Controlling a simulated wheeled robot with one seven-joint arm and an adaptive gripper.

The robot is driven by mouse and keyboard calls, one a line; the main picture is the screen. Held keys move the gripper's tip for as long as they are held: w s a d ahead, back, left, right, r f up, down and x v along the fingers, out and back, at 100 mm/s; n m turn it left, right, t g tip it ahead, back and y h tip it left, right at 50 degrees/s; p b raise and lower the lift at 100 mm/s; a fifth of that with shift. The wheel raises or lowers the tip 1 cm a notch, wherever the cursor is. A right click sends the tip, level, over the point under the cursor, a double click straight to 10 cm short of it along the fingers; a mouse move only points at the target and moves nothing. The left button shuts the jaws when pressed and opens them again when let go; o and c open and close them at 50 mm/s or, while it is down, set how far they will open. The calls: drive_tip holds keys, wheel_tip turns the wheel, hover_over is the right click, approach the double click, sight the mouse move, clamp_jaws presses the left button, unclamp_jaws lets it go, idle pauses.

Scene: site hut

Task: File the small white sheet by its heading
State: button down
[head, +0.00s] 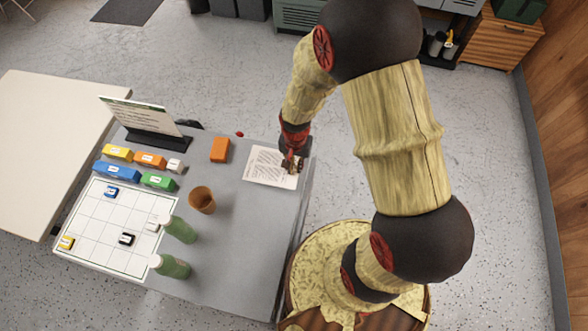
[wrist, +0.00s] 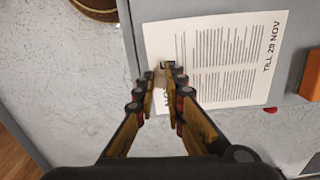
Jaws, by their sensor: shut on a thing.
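The white sheet (head: 268,168) lies on the right part of the grey table, near its right edge. In the wrist view the sheet (wrist: 225,60) has blocks of small print and reads "TILL 29 NOV" along its right side. A heading along its left side is mostly hidden by my fingers; only "NO" shows. My gripper (head: 291,165) is over the sheet's right end in the head view. In the wrist view my gripper (wrist: 168,76) is shut on the sheet near its left edge, with a small dark mark or part at the fingertips.
On the grey table (head: 245,235) stand an orange block (head: 220,149), a brown cup (head: 202,199), two green bottles (head: 172,267), a printed board on a stand (head: 145,115), labelled coloured blocks (head: 122,172) and a white grid (head: 95,235) with small pieces. A pale table (head: 40,130) is at left.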

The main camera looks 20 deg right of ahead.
drive_tip(key=shift+w+f, duration=0.35)
drive_tip(key=shift+f, duration=0.15)
drive_tip(key=shift+w+f+b, duration=0.2)
drive_tip(key=shift+f+b, duration=0.35)
drive_tip(key=shift+f, duration=0.95)
drive_tip(key=shift+f, duration=0.15)
drive_tip(key=c, duration=1.9)
unclamp_jaws()
drive_tip(key=shift+f, duration=0.1)
